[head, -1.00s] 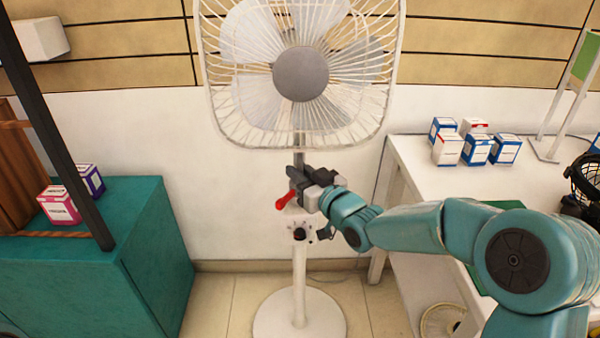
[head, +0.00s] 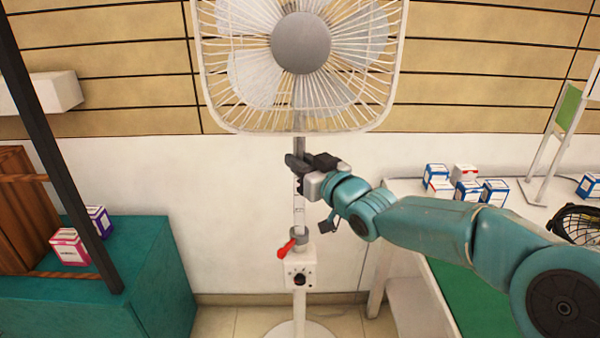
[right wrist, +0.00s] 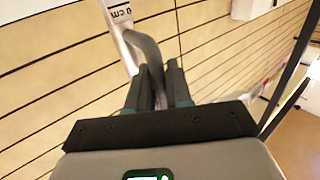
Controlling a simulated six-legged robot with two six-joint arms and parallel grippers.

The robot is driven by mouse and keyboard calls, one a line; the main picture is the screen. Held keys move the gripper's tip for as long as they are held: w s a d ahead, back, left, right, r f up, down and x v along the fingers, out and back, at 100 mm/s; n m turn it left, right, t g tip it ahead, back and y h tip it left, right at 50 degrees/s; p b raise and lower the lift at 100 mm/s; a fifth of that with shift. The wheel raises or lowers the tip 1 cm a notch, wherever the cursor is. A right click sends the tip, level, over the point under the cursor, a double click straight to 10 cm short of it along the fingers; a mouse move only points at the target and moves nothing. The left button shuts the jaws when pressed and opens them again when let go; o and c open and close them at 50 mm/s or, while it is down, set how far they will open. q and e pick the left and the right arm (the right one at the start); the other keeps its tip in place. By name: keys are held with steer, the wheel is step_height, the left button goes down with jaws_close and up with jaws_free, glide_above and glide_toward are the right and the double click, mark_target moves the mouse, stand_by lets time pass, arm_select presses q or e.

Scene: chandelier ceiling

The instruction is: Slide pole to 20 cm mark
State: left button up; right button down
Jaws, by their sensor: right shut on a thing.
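A standing fan (head: 301,42) has a metal pole (head: 299,212) running down into a collar with a red lever (head: 287,249) on top of a white control box (head: 300,272). A length of pole with faint markings shows between my gripper and the collar. My right gripper (head: 298,168) is shut on the upper pole, below the fan head and above the collar. In the right wrist view the grey pole passes between the fingers (right wrist: 158,88). A white strip (right wrist: 121,13) there carries a partly cut-off "cm" label; its full number cannot be read. My left gripper is out of view.
A teal cabinet (head: 150,275) with small boxes (head: 70,247) stands left, behind a dark post (head: 55,140). A white table (head: 415,190) with several small boxes (head: 467,190) and a small black fan (head: 578,224) stands right. The wall is close behind the fan.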

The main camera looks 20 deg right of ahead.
step_height(320, 180, up, 2)
steer(key=shift+r+p, duration=0.1)
steer(key=shift+p, duration=0.2)
steer(key=c, duration=1.2)
jaws_free()
steer(key=shift+c, duration=0.2)
steer(key=v, duration=1.6)
steer(key=shift+s, duration=0.2)
